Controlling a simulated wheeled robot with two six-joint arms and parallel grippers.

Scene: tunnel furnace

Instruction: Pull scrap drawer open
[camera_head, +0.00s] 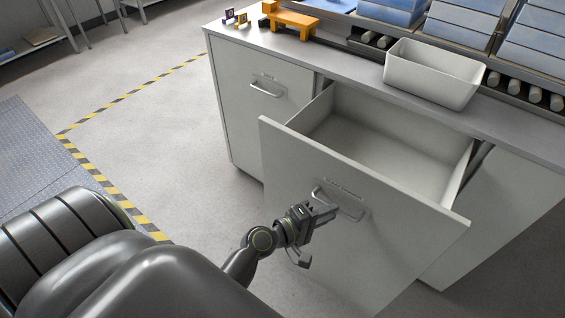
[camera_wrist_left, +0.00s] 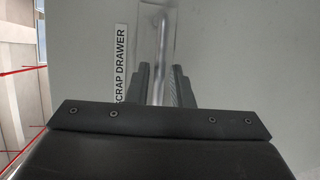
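The scrap drawer (camera_head: 290,150) is pulled well out of the grey cabinet, and its empty inside shows in the head view. Its front panel carries a metal bar handle (camera_head: 350,208). My left gripper (camera_head: 327,213) is at this handle. In the left wrist view the handle bar (camera_wrist_left: 161,40) runs between my two fingers (camera_wrist_left: 161,80), which stand close on either side of it. A label reading "SCRAP DRAWER" (camera_wrist_left: 121,65), partly cut off, is on the panel beside the handle. My right gripper is in neither view.
A white bin (camera_head: 430,75) stands on the countertop (camera_head: 345,62) above the drawer, near an orange stand (camera_head: 290,18) and blue trays (camera_head: 455,28). A closed compartment with a handle (camera_head: 266,88) is left of the drawer. The floor (camera_head: 165,130) at left is clear.

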